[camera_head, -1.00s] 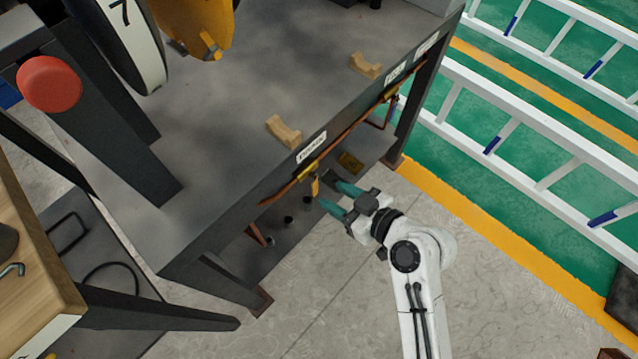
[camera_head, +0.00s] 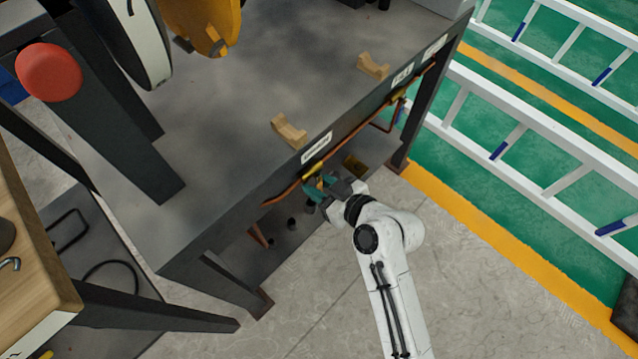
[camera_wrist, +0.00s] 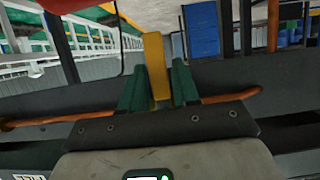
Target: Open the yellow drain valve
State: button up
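The yellow drain valve (camera_head: 313,168) sits on a copper pipe along the front edge of the grey bench, below a white label. In the wrist view its yellow handle (camera_wrist: 155,65) stands upright between the two green fingers of my gripper (camera_wrist: 158,82). One finger is on each side, very close to the handle. I cannot tell whether they press on it. In the head view my gripper (camera_head: 317,192) is at the valve, under the bench edge, and partly covers the handle.
The copper pipe (camera_head: 285,195) runs along the bench edge, with another yellow fitting (camera_head: 397,96) farther right. The bench top (camera_head: 235,130) overhangs my gripper. A dark bench leg (camera_head: 420,115) stands to the right. The concrete floor (camera_head: 300,320) in front is open.

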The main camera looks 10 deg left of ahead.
grip_shut()
